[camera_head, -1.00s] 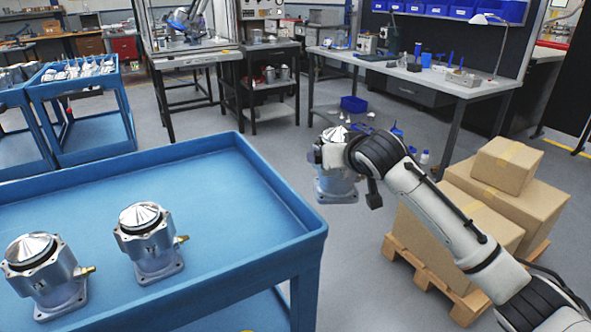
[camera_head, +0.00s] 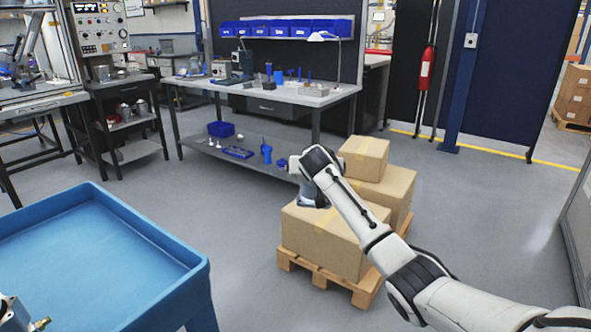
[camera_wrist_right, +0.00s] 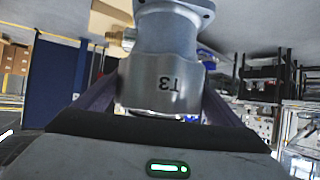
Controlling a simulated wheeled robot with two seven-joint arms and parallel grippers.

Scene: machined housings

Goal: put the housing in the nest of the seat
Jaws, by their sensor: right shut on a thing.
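My right gripper (camera_head: 298,168) is out ahead of me above the floor, in front of the cardboard boxes in the head view. It is shut on a grey metal housing (camera_wrist_right: 165,50), which fills the upper middle of the right wrist view between the two fingers. The housing has a flange, a brass fitting at its side and the mark "T3", upside down in that view. In the head view only a small part of the housing (camera_head: 308,201) shows below my wrist. My left gripper is out of view. I cannot make out a seat with a nest.
A blue cart (camera_head: 160,235) stands at the lower left, with part of another housing (camera_head: 14,314) at the picture's edge. Cardboard boxes (camera_head: 325,240) on a wooden pallet (camera_head: 325,280) stand below my arm. A workbench (camera_head: 275,95) is behind. Floor at right is open.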

